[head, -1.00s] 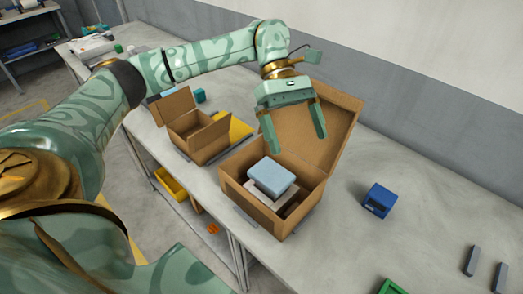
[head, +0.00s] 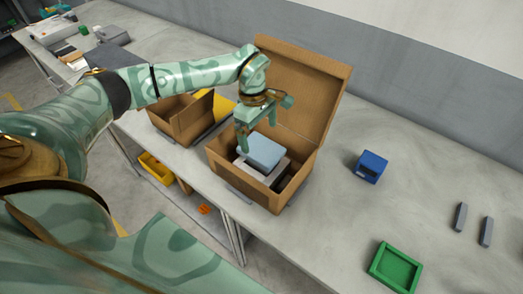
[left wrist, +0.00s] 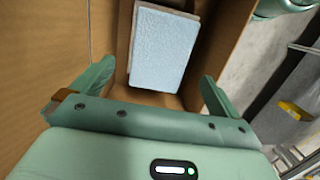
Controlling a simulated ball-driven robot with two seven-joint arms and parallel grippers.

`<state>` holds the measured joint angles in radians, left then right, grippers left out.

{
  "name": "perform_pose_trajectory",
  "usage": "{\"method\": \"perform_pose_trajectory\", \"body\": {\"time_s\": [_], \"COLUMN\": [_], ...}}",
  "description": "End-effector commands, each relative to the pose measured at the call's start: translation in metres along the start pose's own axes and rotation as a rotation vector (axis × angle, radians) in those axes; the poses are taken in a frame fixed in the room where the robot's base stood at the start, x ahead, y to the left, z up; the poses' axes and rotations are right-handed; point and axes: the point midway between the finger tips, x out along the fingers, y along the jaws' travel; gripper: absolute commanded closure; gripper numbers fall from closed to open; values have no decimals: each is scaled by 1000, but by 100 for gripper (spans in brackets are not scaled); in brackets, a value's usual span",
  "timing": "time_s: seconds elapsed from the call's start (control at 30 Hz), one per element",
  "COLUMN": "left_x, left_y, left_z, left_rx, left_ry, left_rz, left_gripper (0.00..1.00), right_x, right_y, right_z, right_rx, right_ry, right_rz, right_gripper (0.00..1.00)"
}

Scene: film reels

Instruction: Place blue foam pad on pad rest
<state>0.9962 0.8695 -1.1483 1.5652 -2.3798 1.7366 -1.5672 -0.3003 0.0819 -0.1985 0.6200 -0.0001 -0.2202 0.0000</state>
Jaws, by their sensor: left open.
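The light blue foam pad (head: 264,151) lies on top of a pale grey block (head: 280,170) inside an open cardboard box (head: 246,190). My left gripper (head: 257,135) is open and empty over the box, close to the pad. In the left wrist view the pad (left wrist: 163,48) shows ahead of and between the open fingers (left wrist: 156,74), with no grip on it. Two short grey bars (head: 461,217) (head: 486,231) stand side by side at the right of the table; they may be the pad rest. My right gripper is not in view.
The box's raised lid (head: 305,90) stands behind my left gripper. A smaller cardboard box (head: 182,118) is to the left. A blue box-shaped object (head: 371,166) and a green tray (head: 396,267) are to the right. The table (head: 330,230) between them is clear.

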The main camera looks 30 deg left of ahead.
Motion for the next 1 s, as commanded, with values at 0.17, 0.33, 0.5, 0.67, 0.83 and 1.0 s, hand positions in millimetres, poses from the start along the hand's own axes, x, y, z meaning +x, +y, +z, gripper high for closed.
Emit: {"method": "perform_pose_trajectory", "body": {"time_s": [0.17, 0.33, 0.5, 0.67, 0.83, 1.0], "left_x": [25, 48, 52, 52, 52, 52], "left_y": [-1, -1, 0, 0, 0, 0], "left_z": [2, 2, 1, 1, 1, 1], "left_rx": [-1, 0, -1, 0, 0, 0], "left_ry": [-2, -1, -1, 0, 0, 0], "left_rz": [-4, -2, 0, 0, 0, 0], "left_gripper": [0, 0, 0, 14, 43, 46], "right_x": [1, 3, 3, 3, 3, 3], "right_y": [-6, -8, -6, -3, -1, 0], "right_z": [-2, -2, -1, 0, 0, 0], "right_rx": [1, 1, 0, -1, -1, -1], "right_ry": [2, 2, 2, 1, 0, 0], "right_rz": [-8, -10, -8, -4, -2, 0], "right_gripper": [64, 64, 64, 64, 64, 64]}}
